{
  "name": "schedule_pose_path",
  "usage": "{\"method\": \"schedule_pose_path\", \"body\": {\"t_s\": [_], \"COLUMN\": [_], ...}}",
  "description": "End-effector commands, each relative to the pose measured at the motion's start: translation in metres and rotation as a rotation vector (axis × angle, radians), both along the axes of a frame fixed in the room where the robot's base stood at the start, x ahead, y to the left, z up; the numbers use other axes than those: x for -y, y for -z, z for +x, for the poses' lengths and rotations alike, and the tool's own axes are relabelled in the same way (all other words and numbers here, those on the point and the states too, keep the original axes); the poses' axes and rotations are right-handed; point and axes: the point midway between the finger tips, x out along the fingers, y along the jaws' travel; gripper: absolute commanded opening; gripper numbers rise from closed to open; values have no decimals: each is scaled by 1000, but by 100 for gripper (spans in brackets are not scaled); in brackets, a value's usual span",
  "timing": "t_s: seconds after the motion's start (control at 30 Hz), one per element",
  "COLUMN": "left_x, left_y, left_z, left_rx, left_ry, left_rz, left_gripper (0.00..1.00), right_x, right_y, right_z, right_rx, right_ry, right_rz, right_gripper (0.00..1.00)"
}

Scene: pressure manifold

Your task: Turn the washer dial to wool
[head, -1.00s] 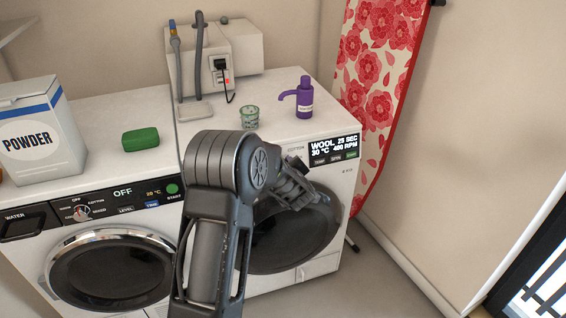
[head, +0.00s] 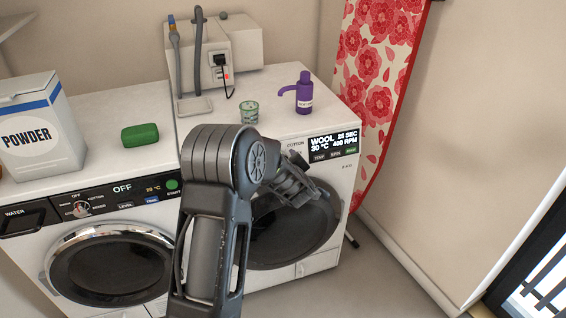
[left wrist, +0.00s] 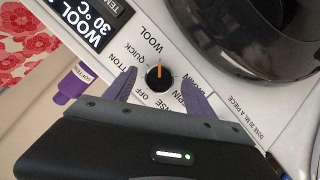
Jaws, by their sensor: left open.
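The washer (head: 330,172) is the white machine on the right. Its display (head: 334,145) reads WOOL, and it also shows in the left wrist view (left wrist: 85,22). The washer dial (left wrist: 159,77) is a black knob with an orange pointer directed at the WOOL label (left wrist: 145,38). My left gripper (left wrist: 158,90) is open, with one purple-grey finger on each side of the dial; I cannot tell whether either touches it. In the head view my left arm hides the dial and my left gripper (head: 297,180) shows in front of the washer. My right gripper is not in view.
A second machine (head: 60,240) stands left, its display reading OFF. On top are a powder box (head: 40,125), a green block (head: 140,136), a glass (head: 249,113) and a purple pump bottle (head: 304,95). A floral ironing board (head: 378,60) leans right. Floor at right is clear.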

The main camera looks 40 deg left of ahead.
Motion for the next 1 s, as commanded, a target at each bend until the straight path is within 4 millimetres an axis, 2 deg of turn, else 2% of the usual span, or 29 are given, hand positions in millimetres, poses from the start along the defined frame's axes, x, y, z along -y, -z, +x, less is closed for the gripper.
{"method": "schedule_pose_path", "body": {"t_s": [0.43, 1.0], "left_x": [42, 45], "left_y": [-26, -28], "left_z": [-42, -45], "left_rx": [0, -1], "left_ry": [2, 1], "left_rz": [-1, 0], "left_gripper": [64, 64], "right_x": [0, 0], "right_y": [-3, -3], "right_z": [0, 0], "right_rx": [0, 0], "right_ry": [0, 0], "right_rz": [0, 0], "right_gripper": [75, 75]}}
